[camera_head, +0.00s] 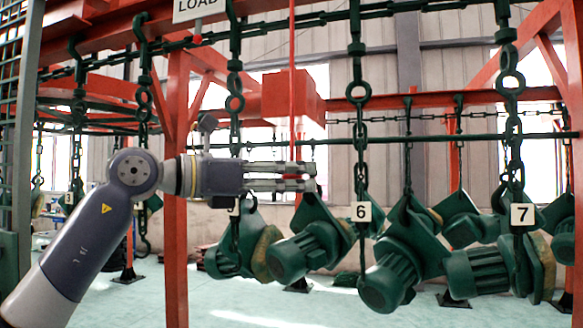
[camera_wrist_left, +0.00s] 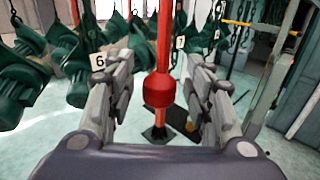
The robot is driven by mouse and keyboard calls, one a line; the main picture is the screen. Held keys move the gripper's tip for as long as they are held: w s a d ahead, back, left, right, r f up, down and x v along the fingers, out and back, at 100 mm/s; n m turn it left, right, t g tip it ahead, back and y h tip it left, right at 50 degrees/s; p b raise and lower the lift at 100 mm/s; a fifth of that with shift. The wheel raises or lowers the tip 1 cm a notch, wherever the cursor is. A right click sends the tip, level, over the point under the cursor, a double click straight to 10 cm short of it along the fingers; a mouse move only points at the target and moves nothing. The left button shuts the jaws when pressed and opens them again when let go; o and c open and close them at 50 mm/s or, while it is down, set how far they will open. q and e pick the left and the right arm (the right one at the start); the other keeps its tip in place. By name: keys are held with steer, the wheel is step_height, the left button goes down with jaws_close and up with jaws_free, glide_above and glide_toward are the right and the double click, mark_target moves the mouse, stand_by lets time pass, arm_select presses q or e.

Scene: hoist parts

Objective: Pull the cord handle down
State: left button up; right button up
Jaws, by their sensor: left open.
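The red cord (camera_head: 292,60) hangs straight down in the head view to my left gripper (camera_head: 312,177), whose fingers reach in from the left at its height. In the left wrist view the cord (camera_wrist_left: 165,35) carries a thick red handle (camera_wrist_left: 158,89). My left gripper (camera_wrist_left: 164,75) is open, with one finger on each side of the cord and handle. Gaps show between the handle and both fingers. In the head view the handle is largely hidden by the fingers. My right gripper is not in view.
Green chains with hooks and green motor units (camera_head: 305,250) hang behind and right of the gripper. Number tags 6 (camera_head: 361,212) and 7 (camera_head: 522,214) hang there. A red frame post (camera_head: 176,200) stands behind my arm. The pale floor (camera_head: 235,300) below is mostly clear.

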arm_select(q)
steer(key=shift+w+d, duration=0.1)
steer(key=shift+d, duration=0.05)
steer(key=shift+c, duration=0.4)
jaws_close()
step_height(320, 180, down, 5)
steer(key=b, duration=0.3)
steer(key=shift+r, duration=0.15)
steer(key=shift+o, duration=0.4)
jaws_free()
